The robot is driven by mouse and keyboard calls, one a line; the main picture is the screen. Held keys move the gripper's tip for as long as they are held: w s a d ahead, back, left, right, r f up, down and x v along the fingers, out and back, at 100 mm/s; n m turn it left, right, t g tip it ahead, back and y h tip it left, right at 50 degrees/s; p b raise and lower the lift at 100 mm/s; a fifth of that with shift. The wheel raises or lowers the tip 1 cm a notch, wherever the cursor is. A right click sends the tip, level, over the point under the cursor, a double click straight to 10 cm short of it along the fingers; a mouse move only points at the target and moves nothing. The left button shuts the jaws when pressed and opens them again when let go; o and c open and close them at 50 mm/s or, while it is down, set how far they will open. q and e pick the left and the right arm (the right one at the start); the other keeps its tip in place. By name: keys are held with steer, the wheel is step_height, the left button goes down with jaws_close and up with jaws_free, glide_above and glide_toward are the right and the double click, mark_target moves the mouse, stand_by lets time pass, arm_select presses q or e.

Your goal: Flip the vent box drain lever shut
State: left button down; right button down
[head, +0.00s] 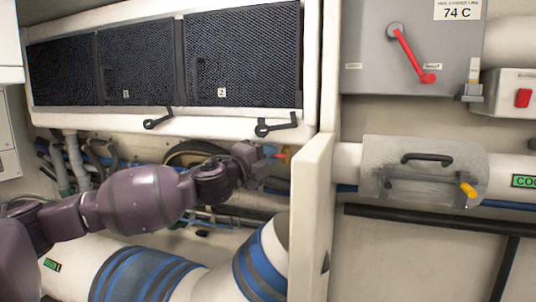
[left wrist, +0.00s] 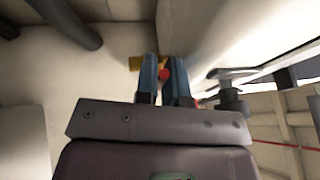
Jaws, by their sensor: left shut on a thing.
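A small drain lever with a red part (head: 283,155) shows below the dark vent box (head: 243,60) in the head view, beside the white partition. My left gripper (head: 271,152) reaches it from the left. My right gripper is not in view.
A white partition (head: 311,215) stands just right of the gripper. Two black latches (head: 158,118) (head: 276,124) hang under the vent box. Hoses and a large striped duct (head: 145,275) lie below. A red lever (head: 409,52) and a clear cover (head: 424,172) are at right.

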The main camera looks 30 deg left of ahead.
arm_select(q)
steer(key=c, duration=1.5)
jaws_free()
